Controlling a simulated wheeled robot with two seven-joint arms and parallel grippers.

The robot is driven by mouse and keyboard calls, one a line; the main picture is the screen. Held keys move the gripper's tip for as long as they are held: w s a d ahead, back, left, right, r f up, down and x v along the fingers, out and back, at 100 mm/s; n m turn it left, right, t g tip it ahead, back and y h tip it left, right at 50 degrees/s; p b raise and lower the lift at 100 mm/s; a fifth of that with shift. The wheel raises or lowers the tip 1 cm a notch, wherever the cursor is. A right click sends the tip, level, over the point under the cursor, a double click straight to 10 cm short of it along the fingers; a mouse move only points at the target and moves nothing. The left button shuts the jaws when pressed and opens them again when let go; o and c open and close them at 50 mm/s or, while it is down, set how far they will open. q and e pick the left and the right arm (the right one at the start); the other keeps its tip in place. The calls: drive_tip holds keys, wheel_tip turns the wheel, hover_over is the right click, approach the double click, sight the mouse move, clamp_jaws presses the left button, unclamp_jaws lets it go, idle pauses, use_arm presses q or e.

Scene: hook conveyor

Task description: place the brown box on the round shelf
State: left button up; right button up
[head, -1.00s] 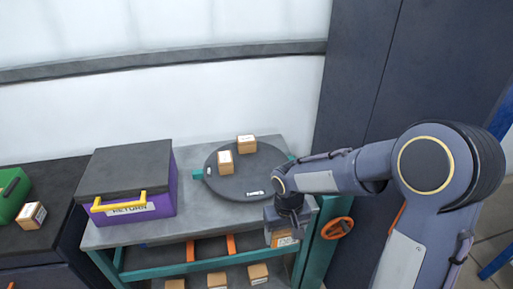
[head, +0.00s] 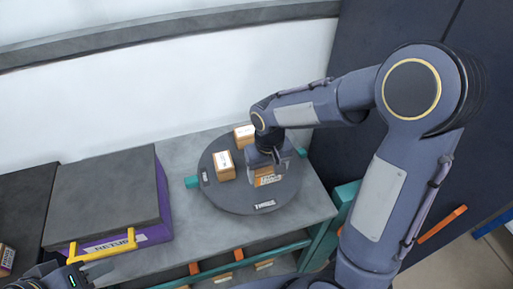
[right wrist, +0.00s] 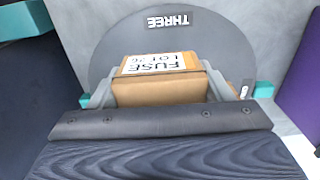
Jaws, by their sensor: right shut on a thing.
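The brown box (head: 268,180) has a white label, which reads "FUSE LOT" in the right wrist view (right wrist: 160,66). My right gripper (head: 275,174) is shut on it, with a finger on each side in the right wrist view (right wrist: 158,92). The box is over the right part of the dark round shelf (head: 228,196); I cannot tell whether it touches. The shelf, marked "THREE", also shows in the right wrist view (right wrist: 112,45). My left gripper (head: 72,276) is partly in view at the bottom left, and its jaws are unclear.
Two other brown boxes stand on the shelf: one left of my right gripper (head: 224,165), one behind it (head: 243,136). A purple return bin (head: 164,195) with a grey lid and yellow handle stands left. The shelf's front left is bare. A dark cabinet (head: 440,100) rises at right.

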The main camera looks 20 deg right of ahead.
drive_tip(key=shift+w, duration=0.2)
drive_tip(key=shift+s+f+b, duration=0.1)
drive_tip(key=shift+f+b, duration=0.2)
drive_tip(key=shift+f, duration=0.55)
drive_tip(key=b, duration=0.4)
hover_over(266, 192)
drive_tip(key=shift+f, duration=2.5)
drive_tip(key=shift+f+b, duration=0.35)
drive_tip(key=shift+f, duration=0.25)
drive_tip(key=o, duration=1.2)
drive_tip(key=shift+o, duration=0.2)
drive_tip(key=shift+r, duration=0.15)
